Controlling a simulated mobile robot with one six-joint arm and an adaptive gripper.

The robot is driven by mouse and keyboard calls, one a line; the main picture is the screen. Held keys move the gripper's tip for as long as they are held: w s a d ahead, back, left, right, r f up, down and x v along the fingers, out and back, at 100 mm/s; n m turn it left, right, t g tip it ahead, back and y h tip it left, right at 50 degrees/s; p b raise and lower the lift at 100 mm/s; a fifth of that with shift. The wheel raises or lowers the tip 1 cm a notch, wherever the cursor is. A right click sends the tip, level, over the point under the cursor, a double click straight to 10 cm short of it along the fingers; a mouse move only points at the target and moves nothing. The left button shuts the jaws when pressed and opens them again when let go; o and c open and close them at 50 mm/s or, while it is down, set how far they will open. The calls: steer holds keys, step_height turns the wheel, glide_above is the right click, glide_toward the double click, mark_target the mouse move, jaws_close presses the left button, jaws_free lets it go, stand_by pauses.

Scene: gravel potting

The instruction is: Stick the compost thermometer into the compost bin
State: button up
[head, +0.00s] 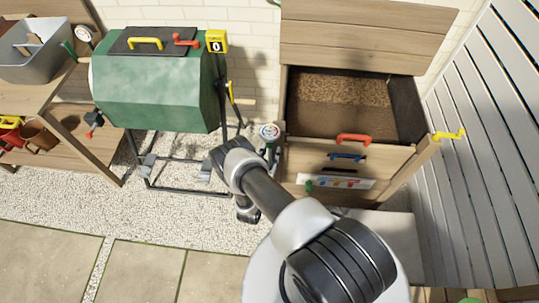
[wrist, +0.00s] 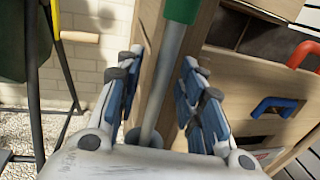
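The compost thermometer shows in the head view as a round white dial (head: 269,131) with red and blue marks, upright just left of the wooden compost bin (head: 398,165). In the wrist view its grey stem and green grip (wrist: 181,10) rise between the fingers of my gripper (wrist: 162,62). The fingers are spread, with a visible gap between the left finger and the stem. The right finger is close to the stem; contact is unclear. In the head view my wrist hides most of the stem and the fingers. The bin's lid (head: 365,35) is raised, and brown compost (head: 340,90) shows inside.
A green tumbler (head: 155,95) on a metal frame stands left of my gripper. The bin's front carries a red handle (head: 353,138) and a blue handle (head: 346,156). A wooden bench (head: 60,90) is at far left, and a slatted fence (head: 490,140) at right.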

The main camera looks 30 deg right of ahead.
steer(key=v, duration=1.2)
steer(key=shift+a, duration=0.1)
